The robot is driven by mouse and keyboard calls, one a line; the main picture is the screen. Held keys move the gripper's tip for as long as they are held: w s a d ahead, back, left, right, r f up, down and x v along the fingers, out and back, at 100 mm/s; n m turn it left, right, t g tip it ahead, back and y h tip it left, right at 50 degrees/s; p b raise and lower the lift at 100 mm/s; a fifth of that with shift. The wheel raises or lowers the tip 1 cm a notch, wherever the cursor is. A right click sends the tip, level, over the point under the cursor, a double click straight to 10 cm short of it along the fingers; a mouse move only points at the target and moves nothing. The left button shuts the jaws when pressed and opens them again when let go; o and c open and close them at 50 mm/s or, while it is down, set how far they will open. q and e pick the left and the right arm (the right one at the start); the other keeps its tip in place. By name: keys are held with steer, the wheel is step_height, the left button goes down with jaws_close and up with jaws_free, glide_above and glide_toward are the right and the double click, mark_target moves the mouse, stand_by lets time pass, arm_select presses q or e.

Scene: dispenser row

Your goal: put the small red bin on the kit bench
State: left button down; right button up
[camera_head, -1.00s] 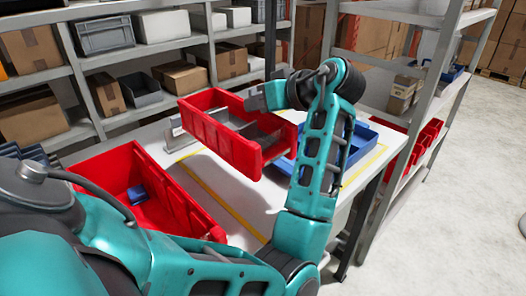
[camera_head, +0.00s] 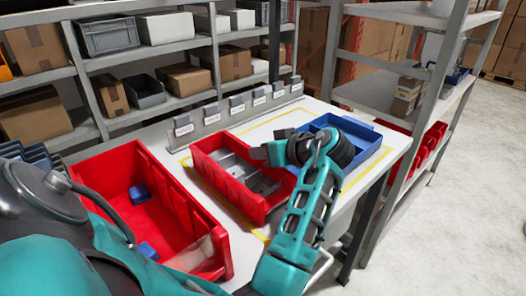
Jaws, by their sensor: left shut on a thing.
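The small red bin (camera_head: 226,183) is over the white kit bench (camera_head: 283,122), inside its yellow outline. It looks level and at or very near the bench top; I cannot tell if its base touches. Grey parts show inside it. My left gripper (camera_head: 268,152) is at the bin's far right end and shut on it; the wrist hides part of the grip. The blue tray (camera_head: 367,138) lies on the bench just right of the bin, partly behind my wrist. My right gripper is not in view.
A larger red bin (camera_head: 186,205) with blue pieces stands left of the small bin. A row of labelled grey holders (camera_head: 211,119) runs along the back edge. Shelves with boxes (camera_head: 186,76) stand behind, and a grey rack (camera_head: 437,85) stands at the right.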

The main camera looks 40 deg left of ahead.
arm_select(q)
steer(key=c, duration=1.5)
jaws_free()
steer(key=shift+f, duration=0.1)
steer(key=o, duration=0.4)
steer(key=shift+r, duration=0.2)
steer(key=v, duration=1.2)
